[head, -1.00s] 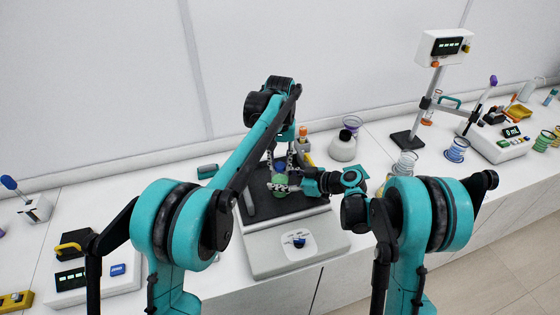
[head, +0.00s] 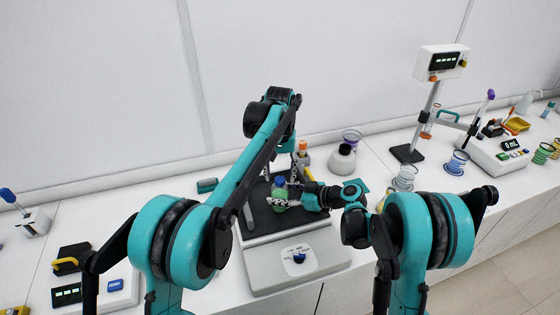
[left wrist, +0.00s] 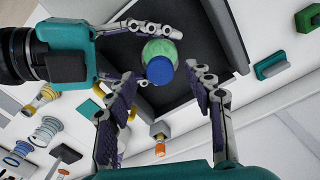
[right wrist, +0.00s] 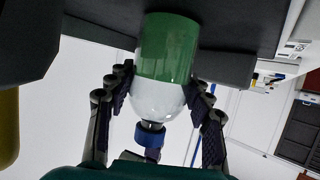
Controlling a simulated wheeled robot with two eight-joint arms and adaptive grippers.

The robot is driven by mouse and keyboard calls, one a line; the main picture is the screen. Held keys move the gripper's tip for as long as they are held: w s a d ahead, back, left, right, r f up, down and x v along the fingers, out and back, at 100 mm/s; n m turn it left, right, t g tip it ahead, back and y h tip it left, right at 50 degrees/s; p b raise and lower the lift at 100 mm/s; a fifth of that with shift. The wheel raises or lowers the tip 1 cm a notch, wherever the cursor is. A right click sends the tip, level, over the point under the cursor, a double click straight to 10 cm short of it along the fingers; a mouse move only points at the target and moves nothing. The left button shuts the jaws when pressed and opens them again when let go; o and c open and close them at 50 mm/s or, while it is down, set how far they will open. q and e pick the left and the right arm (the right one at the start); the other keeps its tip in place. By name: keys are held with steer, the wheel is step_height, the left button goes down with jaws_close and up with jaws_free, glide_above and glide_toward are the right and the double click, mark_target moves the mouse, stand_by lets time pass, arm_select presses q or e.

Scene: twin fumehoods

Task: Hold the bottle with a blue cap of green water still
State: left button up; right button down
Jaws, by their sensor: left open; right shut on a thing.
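The bottle of green water (head: 280,194) stands upright over the black plate of the stirrer (head: 262,220), its blue cap (head: 280,181) on top. In the left wrist view I see its green body (left wrist: 165,45) and blue cap (left wrist: 160,70) from above. My right gripper (right wrist: 162,82) is shut on the bottle from the side. In the right wrist view the green water (right wrist: 168,48) fills one end, with clear glass toward the cap (right wrist: 150,135). My left gripper (left wrist: 168,82) is open above the bottle, its fingers spread on either side of the cap, apart from it.
A flask with a black cap (head: 342,160) and an orange-capped bottle (head: 303,154) stand close behind the stirrer. Glass beakers (head: 404,178) stand to the right, by a stand with a display (head: 441,63).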

arm_select(q)
step_height(320, 180, up, 11)
stand_by(0.3)
steer(key=shift+f, duration=0.1)
arm_select(e)
steer(key=c, duration=0.6)
jaws_free()
steer(key=v, duration=1.2)
